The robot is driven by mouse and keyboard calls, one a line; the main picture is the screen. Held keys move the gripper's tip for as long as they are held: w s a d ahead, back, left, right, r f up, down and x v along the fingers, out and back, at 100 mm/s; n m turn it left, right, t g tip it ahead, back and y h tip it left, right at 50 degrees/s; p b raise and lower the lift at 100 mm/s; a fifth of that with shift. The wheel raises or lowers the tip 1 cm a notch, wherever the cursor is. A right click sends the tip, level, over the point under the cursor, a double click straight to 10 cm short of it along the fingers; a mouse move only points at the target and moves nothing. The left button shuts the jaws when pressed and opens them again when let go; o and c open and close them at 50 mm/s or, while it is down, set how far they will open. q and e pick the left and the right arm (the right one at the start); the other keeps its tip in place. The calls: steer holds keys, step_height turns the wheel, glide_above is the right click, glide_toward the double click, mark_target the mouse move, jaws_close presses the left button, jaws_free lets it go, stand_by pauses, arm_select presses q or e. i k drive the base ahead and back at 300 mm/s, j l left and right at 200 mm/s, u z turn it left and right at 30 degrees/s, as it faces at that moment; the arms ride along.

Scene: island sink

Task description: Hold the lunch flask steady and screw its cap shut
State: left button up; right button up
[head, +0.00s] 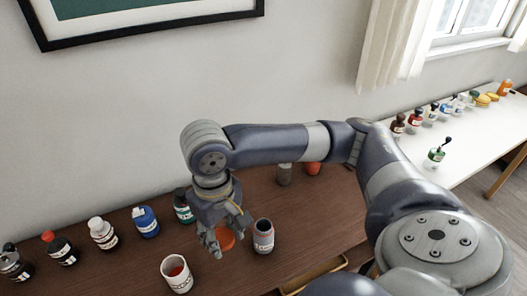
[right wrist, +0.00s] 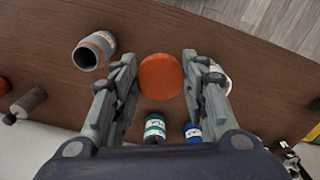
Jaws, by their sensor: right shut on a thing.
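My right gripper (head: 220,238) is shut on an orange round cap (head: 225,239), held at its sides between the fingers above the brown table. The cap also shows as a flat disc in the right wrist view (right wrist: 160,77). The lunch flask (head: 263,237), a dark grey open-topped container with a pale label, stands upright on the table just right of the gripper. In the right wrist view the flask (right wrist: 94,51) is at the upper left, apart from the fingers, its mouth uncovered. My left gripper is not in view.
A white cup with red inside (head: 176,274) stands left of the gripper. Several bottles, including a blue one (head: 146,222), line the table's left side. A grey cylinder (head: 284,175) and an orange item (head: 313,168) stand behind. A white table (head: 470,160) at right holds more bottles.

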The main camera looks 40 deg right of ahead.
mark_target(264, 236)
steer(key=k+l, duration=0.2)
steer(key=l, duration=0.2)
steer(key=k+l, duration=0.2)
steer(key=l, duration=0.25)
steer(key=k+l, duration=0.15)
steer(key=l, duration=0.25)
steer(key=k+l, duration=0.2)
steer(key=l, duration=0.2)
steer(key=l+u, duration=0.05)
